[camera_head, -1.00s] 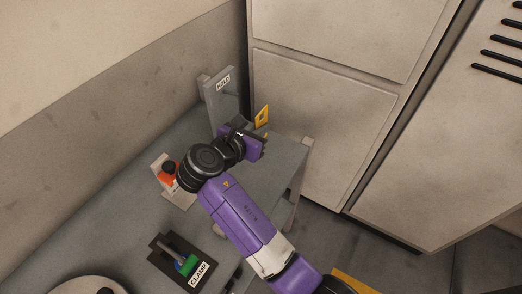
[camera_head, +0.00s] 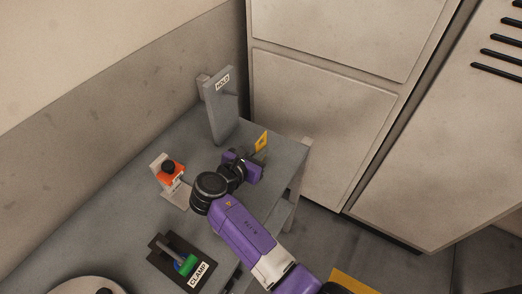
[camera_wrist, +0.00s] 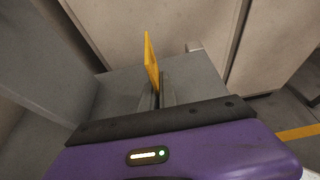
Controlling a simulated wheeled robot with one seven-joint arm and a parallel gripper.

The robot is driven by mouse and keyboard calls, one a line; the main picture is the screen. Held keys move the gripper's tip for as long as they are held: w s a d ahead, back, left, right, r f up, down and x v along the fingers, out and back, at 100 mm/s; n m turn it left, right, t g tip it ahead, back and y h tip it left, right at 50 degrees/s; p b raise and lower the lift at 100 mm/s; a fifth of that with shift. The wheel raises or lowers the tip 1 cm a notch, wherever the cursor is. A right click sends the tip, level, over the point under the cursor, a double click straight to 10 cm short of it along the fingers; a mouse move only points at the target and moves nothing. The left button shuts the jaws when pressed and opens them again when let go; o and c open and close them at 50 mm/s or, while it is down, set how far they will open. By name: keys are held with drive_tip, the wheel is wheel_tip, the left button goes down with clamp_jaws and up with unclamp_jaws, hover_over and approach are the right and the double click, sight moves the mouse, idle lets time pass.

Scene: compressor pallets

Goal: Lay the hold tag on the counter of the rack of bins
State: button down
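The hold tag is a flat yellow plate (camera_head: 261,142), seen upright above the grey counter top in the head view. My gripper (camera_head: 255,155) is shut on the tag's lower end, over the far end of the grey table. In the wrist view the tag (camera_wrist: 152,62) stands up edge-on between the two fingers (camera_wrist: 157,92). A grey post with a HOLD label (camera_head: 220,108) stands at the table's back edge, to the left of my gripper. I see no rack of bins in these views.
Pale cabinets (camera_head: 320,120) stand behind and right. A round pale object shows at the bottom left.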

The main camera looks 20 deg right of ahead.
drive_tip(key=c, duration=1.6)
unclamp_jaws()
drive_tip(key=shift+c, duration=0.2)
drive_tip(key=v, duration=1.2)
drive_tip(key=shift+b, duration=0.45)
